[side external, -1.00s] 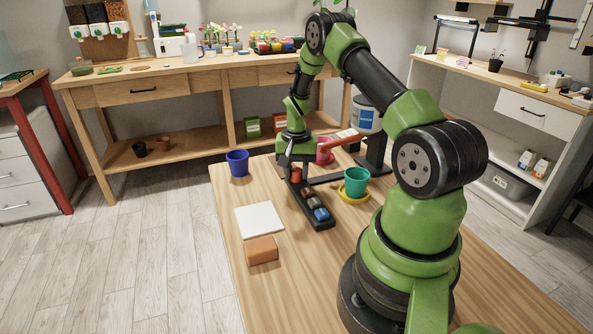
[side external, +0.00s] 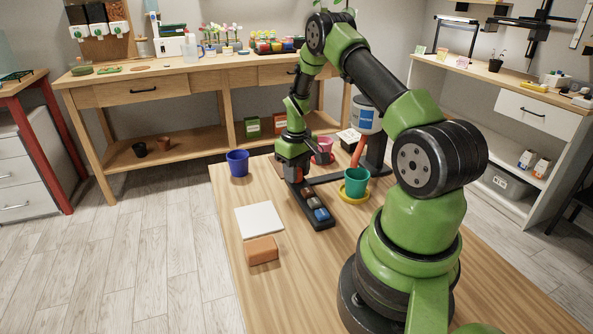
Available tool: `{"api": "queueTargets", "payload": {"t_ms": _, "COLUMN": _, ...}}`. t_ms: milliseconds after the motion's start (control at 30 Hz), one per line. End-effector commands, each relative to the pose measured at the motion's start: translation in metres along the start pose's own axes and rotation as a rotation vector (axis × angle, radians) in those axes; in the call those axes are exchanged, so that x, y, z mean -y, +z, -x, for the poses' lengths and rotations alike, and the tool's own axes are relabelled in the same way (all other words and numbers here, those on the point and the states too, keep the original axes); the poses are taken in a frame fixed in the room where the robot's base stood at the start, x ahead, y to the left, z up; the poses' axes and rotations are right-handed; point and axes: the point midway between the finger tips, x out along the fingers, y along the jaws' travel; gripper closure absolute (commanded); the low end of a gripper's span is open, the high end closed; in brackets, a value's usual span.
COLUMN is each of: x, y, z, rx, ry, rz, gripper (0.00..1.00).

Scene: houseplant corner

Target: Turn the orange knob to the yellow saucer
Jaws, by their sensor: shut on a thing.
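The orange knob (side external: 298,175) is at the far end of a black knob strip (side external: 328,225) on the wooden table. My gripper (side external: 293,178) points down over it and is shut on it, hiding most of it. The yellow saucer (side external: 345,197) lies right of the strip and holds a teal pot (side external: 356,183). An orange-red spout (side external: 358,152) slants from the dark stand behind toward the teal pot; its tip is close to the pot's rim, and I cannot tell if it is directly over it.
A grey knob and a blue knob (side external: 321,214) sit on the near part of the strip. A blue pot (side external: 238,163) stands left, a pink pot (side external: 322,146) behind my gripper. A white tile (side external: 259,219) and an orange-brown block (side external: 262,250) lie at front left.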

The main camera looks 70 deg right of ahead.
Motion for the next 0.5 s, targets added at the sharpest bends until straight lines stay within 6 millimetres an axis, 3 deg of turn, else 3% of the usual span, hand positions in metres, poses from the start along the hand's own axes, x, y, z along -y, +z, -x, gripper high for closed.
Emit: {"api": "queueTargets", "payload": {"t_ms": 500, "x": 0.0001, "y": 0.0001, "z": 0.0009, "rx": 0.001, "ry": -0.001, "rz": 0.080, "gripper": 0.90}}
